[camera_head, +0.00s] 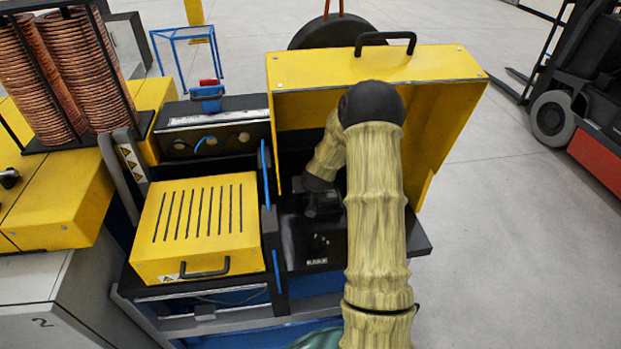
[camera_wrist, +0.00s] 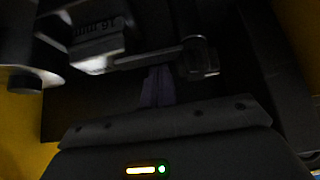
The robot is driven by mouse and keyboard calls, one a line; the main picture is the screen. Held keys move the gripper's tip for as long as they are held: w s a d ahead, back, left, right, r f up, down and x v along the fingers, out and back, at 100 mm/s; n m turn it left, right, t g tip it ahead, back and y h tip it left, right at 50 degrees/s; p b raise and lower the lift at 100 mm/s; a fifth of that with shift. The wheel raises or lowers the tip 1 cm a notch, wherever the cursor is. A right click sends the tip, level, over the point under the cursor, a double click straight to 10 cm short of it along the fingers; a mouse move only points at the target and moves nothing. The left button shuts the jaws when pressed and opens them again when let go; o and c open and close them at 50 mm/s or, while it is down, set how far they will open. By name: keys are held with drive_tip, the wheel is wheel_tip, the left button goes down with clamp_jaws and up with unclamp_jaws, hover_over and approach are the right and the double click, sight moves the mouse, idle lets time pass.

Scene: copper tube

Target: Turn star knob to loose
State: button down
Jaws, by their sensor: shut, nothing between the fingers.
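My gripper (camera_head: 322,208) is inside the machine under the raised yellow hood, mostly hidden by my arm in the head view. In the wrist view its fingers (camera_wrist: 158,88) are together and empty, pointing at a dark metal bar (camera_wrist: 150,58) with a block at its right end. The wrist view is very dark. I cannot clearly make out the star knob. A dark rounded part (camera_wrist: 24,82) shows at the left edge of the wrist view, apart from the fingers, but I cannot tell whether it is the knob.
The raised yellow hood (camera_head: 365,66) stands behind and around my arm. A closed yellow slotted cover (camera_head: 200,222) lies to the left, with a blue rail (camera_head: 268,180) between. A light lettered block (camera_wrist: 97,42) is near the bar. Coiled copper tube (camera_head: 40,80) stands far left.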

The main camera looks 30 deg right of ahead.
drive_tip(key=shift+s+a, duration=0.1)
drive_tip(key=shift+s, duration=0.55)
drive_tip(key=shift+s+m+h, duration=0.2)
drive_tip(key=shift+m+h, duration=0.3)
drive_tip(key=shift+m, duration=0.3)
drive_tip(key=shift+s+a+m+g+h, duration=0.15)
drive_tip(key=shift+s+m+g+h, duration=0.2)
drive_tip(key=shift+m, duration=0.35)
drive_tip(key=shift+s+a+f+b, duration=0.1)
drive_tip(key=shift+s+a+b, duration=0.05)
drive_tip(key=shift+s+b, duration=0.2)
drive_tip(key=shift+s+a+b, duration=0.75)
drive_tip(key=shift+a+b, duration=0.2)
drive_tip(key=shift+b, duration=0.15)
drive_tip(key=shift+s+a+b, duration=0.15)
drive_tip(key=shift+a+b, duration=0.15)
drive_tip(key=shift+a, duration=0.6)
drive_tip(key=shift+d, duration=0.2)
